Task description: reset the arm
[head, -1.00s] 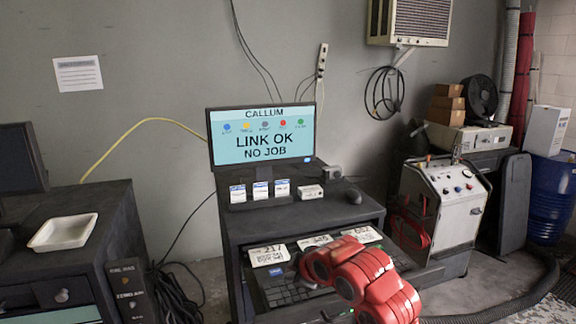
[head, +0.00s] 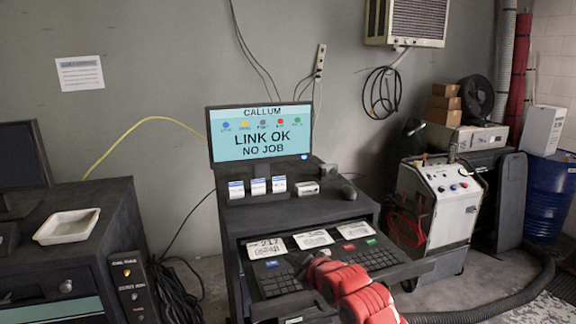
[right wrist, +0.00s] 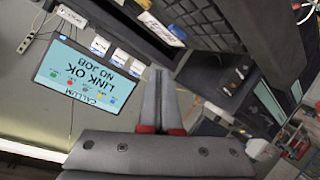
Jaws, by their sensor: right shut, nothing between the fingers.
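My right arm is red and reaches in from the bottom of the head view over the keyboard drawer. Its dark right gripper (head: 303,264) is small and partly hidden there, over the keyboard (head: 276,284). In the right wrist view the two grey fingers of this gripper (right wrist: 161,76) lie together, shut and empty. The monitor (head: 261,136) reads "CALLUM, LINK OK, NO JOB" and also shows in the right wrist view (right wrist: 84,77). My left gripper is in neither view.
Number cards (head: 313,239) lie at the back of the drawer. Small white boxes (head: 258,187) and a dark mouse (head: 348,190) are on the cabinet top. A white tray (head: 68,226) sits on the left cabinet. A wheeled machine (head: 444,205) stands to the right.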

